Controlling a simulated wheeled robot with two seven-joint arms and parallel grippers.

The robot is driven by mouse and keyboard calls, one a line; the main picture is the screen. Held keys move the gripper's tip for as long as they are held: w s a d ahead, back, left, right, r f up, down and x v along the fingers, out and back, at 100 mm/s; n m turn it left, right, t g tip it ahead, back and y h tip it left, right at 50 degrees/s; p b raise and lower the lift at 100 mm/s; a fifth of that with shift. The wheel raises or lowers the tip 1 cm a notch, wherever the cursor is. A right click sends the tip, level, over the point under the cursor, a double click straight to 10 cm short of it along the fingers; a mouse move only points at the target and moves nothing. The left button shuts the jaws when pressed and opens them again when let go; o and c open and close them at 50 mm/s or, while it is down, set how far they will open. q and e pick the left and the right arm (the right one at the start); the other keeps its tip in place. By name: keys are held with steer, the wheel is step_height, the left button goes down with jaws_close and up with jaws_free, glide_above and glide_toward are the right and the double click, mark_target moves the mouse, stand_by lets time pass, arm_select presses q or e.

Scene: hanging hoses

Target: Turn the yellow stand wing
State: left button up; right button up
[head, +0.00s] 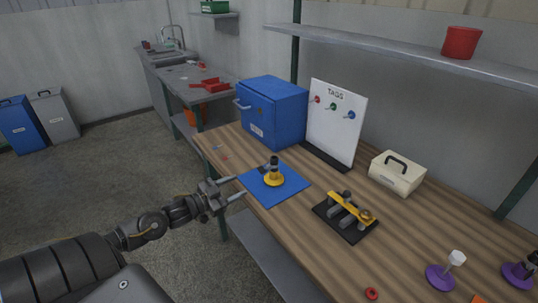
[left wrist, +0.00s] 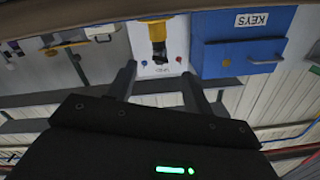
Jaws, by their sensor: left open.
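The yellow stand (head: 273,180) has a round yellow base and a black upright post, and it stands on a blue mat (head: 291,189) on the wooden bench. A small dark flat piece shows at its left side; I cannot tell whether this is its wing. My left gripper (head: 241,188) is open and empty, left of the stand at the mat's left edge, with its fingers pointing at it. In the left wrist view the stand (left wrist: 157,31) appears upside down, beyond and between the open fingers of my left gripper (left wrist: 158,73), apart from them. My right gripper is out of view.
A blue KEYS box (head: 270,112) and a white TAGS board (head: 334,122) stand behind the mat. A black plate with a yellow-barred fixture (head: 347,217) is to the right. A cream case (head: 397,174), purple-based stands (head: 440,277) and a red ring (head: 371,293) lie further right.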

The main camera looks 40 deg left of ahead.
mark_target(262, 169)
arm_select(q)
steer(key=shift+h, duration=0.3)
steer(key=x, duration=0.3)
steer(key=r+x, duration=0.1)
steer(key=x, duration=0.3)
steer(key=r+p+x, duration=0.1)
steer(key=x, duration=0.3)
steer(key=shift+w, duration=0.15)
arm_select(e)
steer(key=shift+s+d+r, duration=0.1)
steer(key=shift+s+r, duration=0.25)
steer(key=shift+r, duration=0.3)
arm_select(q)
steer(key=c, duration=1)
steer(key=shift+m, duration=0.3)
